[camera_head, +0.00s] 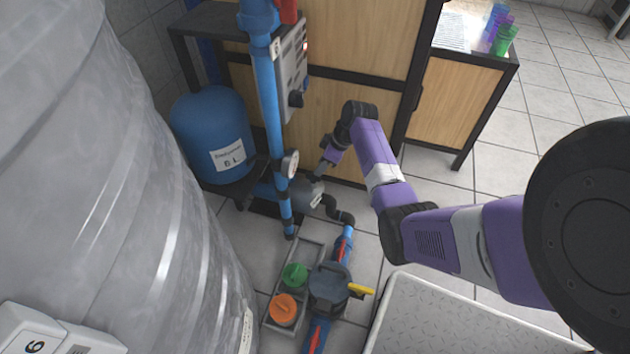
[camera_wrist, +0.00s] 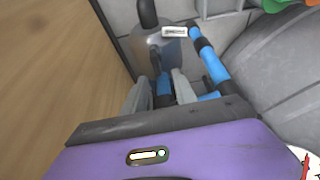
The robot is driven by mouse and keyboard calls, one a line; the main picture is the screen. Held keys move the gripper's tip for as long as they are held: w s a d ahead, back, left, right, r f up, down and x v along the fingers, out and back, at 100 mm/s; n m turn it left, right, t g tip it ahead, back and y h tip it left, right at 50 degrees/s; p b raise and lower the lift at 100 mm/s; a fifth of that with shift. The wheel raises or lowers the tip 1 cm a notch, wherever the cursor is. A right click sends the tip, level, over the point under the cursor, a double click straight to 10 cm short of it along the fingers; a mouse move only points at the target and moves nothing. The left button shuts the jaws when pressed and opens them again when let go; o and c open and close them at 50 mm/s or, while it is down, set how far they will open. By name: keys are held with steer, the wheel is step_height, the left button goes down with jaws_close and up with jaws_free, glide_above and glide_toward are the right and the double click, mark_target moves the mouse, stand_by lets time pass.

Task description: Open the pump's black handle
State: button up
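The grey pump (camera_head: 307,194) sits low on the floor beside the blue vertical pipe (camera_head: 273,120). In the wrist view the pump (camera_wrist: 152,47) is a grey cylinder with a white label, just beyond my fingertips. My gripper (camera_head: 321,170) hangs just above the pump and points down at it. In the wrist view my gripper (camera_wrist: 161,88) has its two grey fingers apart, with a blue pipe piece and dark parts (camera_wrist: 163,86) showing between them. I cannot tell if the fingers touch these. The black handle cannot be clearly told from the other dark parts.
A blue tank (camera_head: 213,130) stands behind left, and a large grey tank (camera_head: 110,200) fills the left. A wooden cabinet (camera_head: 350,110) stands close behind the pump. In front are a yellow-handled valve (camera_head: 360,290) and a tray with green (camera_head: 295,275) and orange (camera_head: 283,309) caps.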

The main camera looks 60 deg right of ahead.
mark_target(313, 177)
steer(key=b+x, duration=0.1)
steer(key=x, duration=0.1)
steer(key=b+x, duration=0.2)
steer(key=x, duration=0.1)
steer(key=b+x, duration=0.1)
steer(key=x, duration=0.1)
steer(key=shift+d+f, duration=0.3)
steer(key=shift+d, duration=0.1)
jaws_close()
